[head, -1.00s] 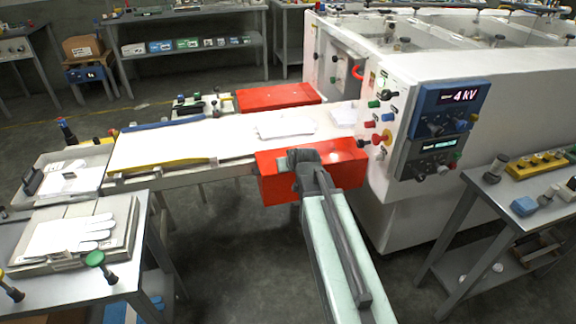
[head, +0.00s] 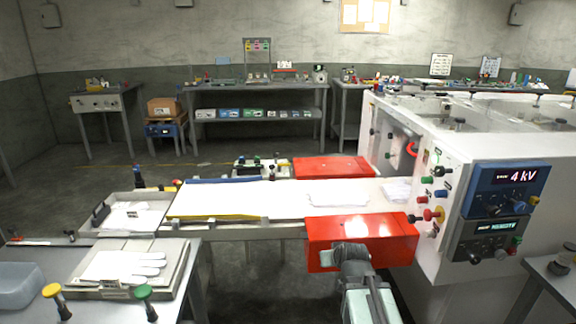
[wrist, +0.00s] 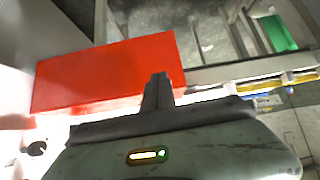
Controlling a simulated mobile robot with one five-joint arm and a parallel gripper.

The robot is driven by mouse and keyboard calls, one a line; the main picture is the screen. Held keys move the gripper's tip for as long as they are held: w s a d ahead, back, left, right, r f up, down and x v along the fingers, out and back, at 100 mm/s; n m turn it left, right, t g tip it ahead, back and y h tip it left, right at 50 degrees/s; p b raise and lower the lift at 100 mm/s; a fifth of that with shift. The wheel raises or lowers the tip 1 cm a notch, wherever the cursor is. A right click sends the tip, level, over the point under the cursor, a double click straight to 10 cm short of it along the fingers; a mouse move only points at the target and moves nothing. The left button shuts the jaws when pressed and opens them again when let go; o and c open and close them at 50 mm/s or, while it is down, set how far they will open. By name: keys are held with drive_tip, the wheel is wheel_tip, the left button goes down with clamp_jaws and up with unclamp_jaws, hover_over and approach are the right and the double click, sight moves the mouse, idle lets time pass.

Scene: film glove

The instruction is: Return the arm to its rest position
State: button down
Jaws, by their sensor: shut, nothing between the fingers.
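My gripper (wrist: 157,90) shows in the wrist view with its two dark fingers together and nothing between them. A red box-shaped guard (wrist: 110,72) lies beyond and left of the fingertips. In the head view, my arm (head: 362,290) rises from the bottom edge, and its dark end overlaps the near red guard (head: 362,236). I cannot make out the fingers there, nor whether the arm touches the guard.
A white conveyor bed (head: 250,200) runs left from the white machine (head: 450,180), whose display reads 4 kV. A second red guard (head: 332,168) is on its far side. A table (head: 185,255) with a white glove (head: 120,267) stands at the left.

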drive_tip(key=s+a+f+g, duration=0.1)
drive_tip(key=s+f+g, duration=0.3)
drive_tip(key=s, duration=0.4)
drive_tip(key=s+a+f+g, duration=0.1)
drive_tip(key=s+f+g, duration=0.25)
drive_tip(key=s, duration=0.45)
wheel_tip(320, 180, up, 14)
drive_tip(key=s+g+p, duration=0.1)
drive_tip(key=p, duration=1.3)
drive_tip(key=shift+s+a+m+g, duration=0.15)
drive_tip(key=shift+m+g, duration=0.2)
drive_tip(key=shift+m, duration=0.05)
drive_tip(key=shift+r, duration=0.1)
